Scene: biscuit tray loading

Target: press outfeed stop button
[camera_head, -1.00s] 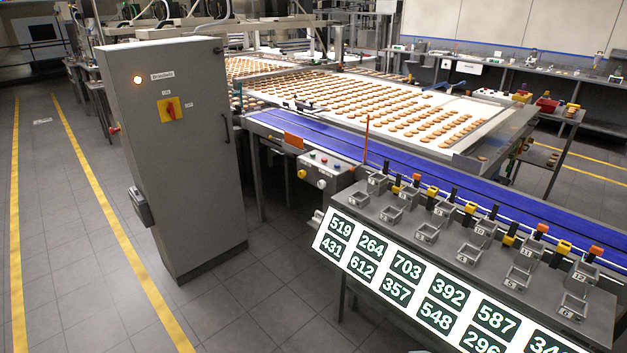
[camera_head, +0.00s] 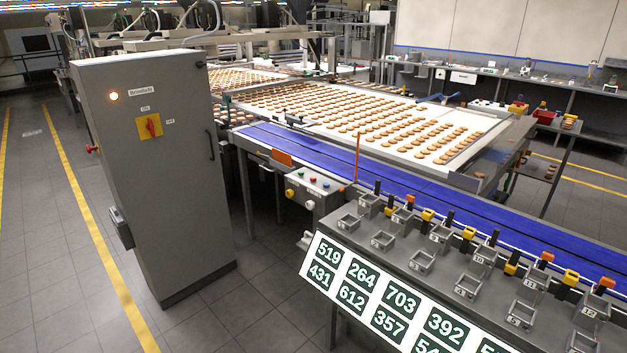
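A small grey control box (camera_head: 312,190) is fixed to the near side of the blue conveyor belt (camera_head: 400,172), left of the number display. Several small coloured buttons, red among them, sit on its top face. A yellow knob (camera_head: 289,193) and a pale knob (camera_head: 309,204) sit on its front. Its labels are too small to read, so I cannot tell which button is the outfeed stop. Neither of my grippers shows.
A tall grey cabinet (camera_head: 160,210) with a lit lamp and a red-and-yellow switch (camera_head: 150,127) stands at the left. Grey floor (camera_head: 265,320) is clear between cabinet and panel.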

